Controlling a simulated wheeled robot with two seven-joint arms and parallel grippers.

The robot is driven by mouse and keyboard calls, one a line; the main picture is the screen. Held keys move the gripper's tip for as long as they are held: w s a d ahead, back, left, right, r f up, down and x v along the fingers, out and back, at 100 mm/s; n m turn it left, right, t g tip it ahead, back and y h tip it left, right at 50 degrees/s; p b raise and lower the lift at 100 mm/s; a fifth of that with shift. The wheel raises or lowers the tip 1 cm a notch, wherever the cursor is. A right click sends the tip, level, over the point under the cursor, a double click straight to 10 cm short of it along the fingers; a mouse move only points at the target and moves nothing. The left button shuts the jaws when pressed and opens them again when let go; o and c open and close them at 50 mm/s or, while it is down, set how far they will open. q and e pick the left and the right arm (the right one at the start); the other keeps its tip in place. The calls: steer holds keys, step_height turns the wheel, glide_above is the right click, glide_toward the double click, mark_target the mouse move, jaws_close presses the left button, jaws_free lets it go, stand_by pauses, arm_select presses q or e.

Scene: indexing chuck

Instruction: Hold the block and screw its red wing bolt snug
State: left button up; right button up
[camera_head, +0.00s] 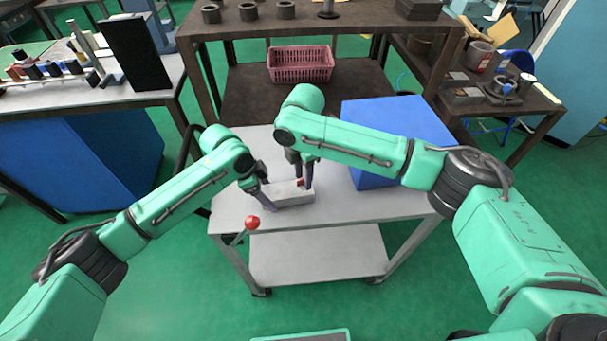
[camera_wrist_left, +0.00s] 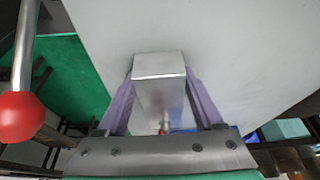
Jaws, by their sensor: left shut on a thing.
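The pale metal block (camera_head: 289,195) lies on the small grey table, near its front left part. My left gripper (camera_head: 264,195) is shut on the block's left end. In the left wrist view the block (camera_wrist_left: 160,88) sits between the two purple fingers of the left gripper (camera_wrist_left: 160,85). The red wing bolt (camera_head: 300,182) shows as a small red spot at the block's right end. My right gripper (camera_head: 303,183) points down at the bolt, with its fingers close around it. Whether they grip the bolt cannot be made out.
The grey table (camera_head: 352,205) has free room right of the block. A blue box (camera_head: 400,125) stands behind, close to my right arm. A red ball knob (camera_head: 253,222) on a rod is at the table's front left edge.

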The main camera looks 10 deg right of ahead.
jaws_close()
steer(key=shift+m, duration=0.4)
steer(key=m, duration=0.4)
steer(key=shift+m, duration=0.3)
steer(key=m, duration=0.4)
steer(key=shift+r+m, duration=0.1)
steer(key=shift+m, duration=0.2)
jaws_free()
